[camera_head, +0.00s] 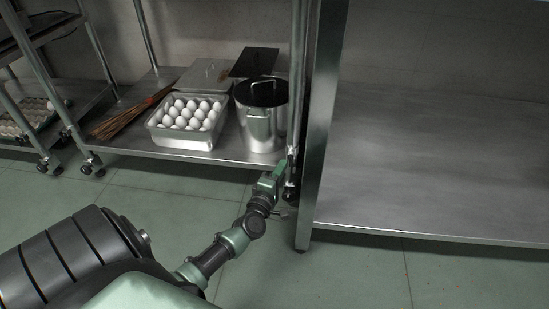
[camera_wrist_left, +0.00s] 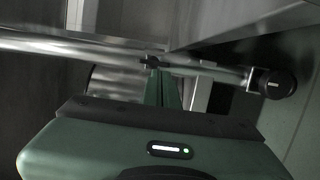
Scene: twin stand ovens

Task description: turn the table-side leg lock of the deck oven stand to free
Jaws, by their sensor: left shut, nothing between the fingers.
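The stand (camera_head: 225,155) has a lower shelf and a steel front-right leg (camera_head: 297,75) beside the table. In the left wrist view the leg (camera_wrist_left: 50,42) runs across as a bright tube, with a dark caster (camera_wrist_left: 272,83) at its right end. A small dark fitting (camera_wrist_left: 152,62), apparently the leg lock, sits on the tube. My left gripper (camera_head: 284,167) is shut and empty, low at this leg. In the left wrist view its green fingertips (camera_wrist_left: 163,76) are close to the fitting; I cannot tell whether they touch. The lock's setting is unclear. My right gripper is out of view.
A steel table (camera_head: 430,160) with a thick leg (camera_head: 322,130) stands close to the right, leaving a narrow gap. The shelf holds a tray of eggs (camera_head: 188,137), a lidded pot (camera_head: 262,130) and a whisk-like bundle (camera_head: 122,118). Green floor (camera_head: 150,190) is clear in front.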

